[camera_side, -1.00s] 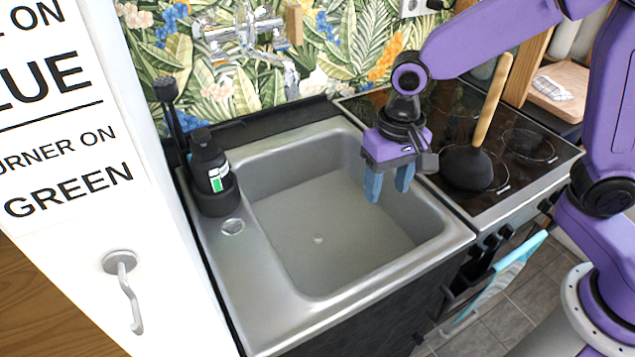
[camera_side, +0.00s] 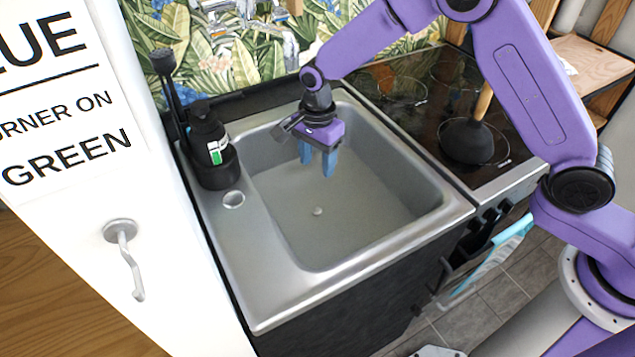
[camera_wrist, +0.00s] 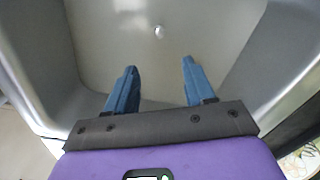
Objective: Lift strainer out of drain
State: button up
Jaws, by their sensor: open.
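The strainer (camera_side: 317,211) shows as a small light knob on the floor of the grey sink basin (camera_side: 370,228). It also shows in the wrist view (camera_wrist: 159,31), ahead of the fingertips and between their lines. The drain beneath it cannot be made out. My gripper (camera_side: 318,170) is purple with blue fingers pointing down. It is open and empty, inside the sink's outline, above and behind the strainer in the side view. In the wrist view, the two blue fingers (camera_wrist: 158,72) stand apart with nothing between them.
A black soap bottle (camera_side: 210,145) stands in a holder on the sink's left ledge. The faucet (camera_side: 240,25) is at the back wall.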

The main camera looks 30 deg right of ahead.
aim_at(317, 209)
notch_tip(317, 209, down, 17)
jog(key=shift+r, duration=0.2)
dwell(0.4)
jog(key=shift+r, duration=0.1)
grip_shut()
